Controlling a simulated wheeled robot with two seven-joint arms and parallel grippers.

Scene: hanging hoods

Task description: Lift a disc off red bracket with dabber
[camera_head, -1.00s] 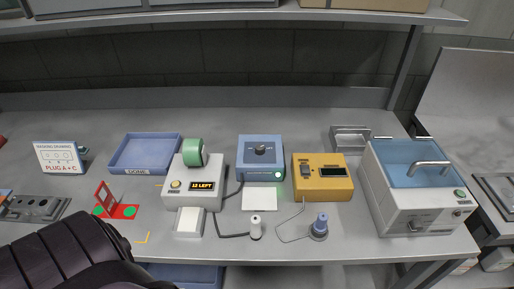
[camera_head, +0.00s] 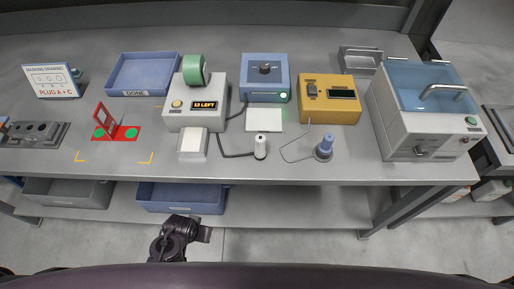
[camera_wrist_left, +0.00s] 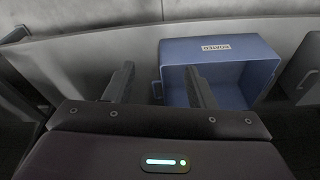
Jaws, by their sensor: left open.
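The red bracket (camera_head: 119,139) lies on the bench at the left, with an upright red plate. Green discs show on it, one left (camera_head: 100,132) and one right (camera_head: 132,133) of the plate. A white-handled corded tool (camera_head: 261,147) and a blue-handled tool on a round base (camera_head: 325,147) stand near the front edge; I cannot tell which is the dabber. My left gripper (camera_head: 205,235) appears below the bench front, well away from the bracket. In the left wrist view it (camera_wrist_left: 158,85) is open and empty, with a blue bin beyond. My right gripper is not in view.
The blue bin (camera_head: 180,206) and a grey bin (camera_head: 65,200) sit under the bench. A blue tray (camera_head: 143,90), a grey dispenser (camera_head: 196,117), a blue box (camera_head: 265,82), a yellow box (camera_head: 330,111) and a lidded machine (camera_head: 425,115) occupy the bench.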

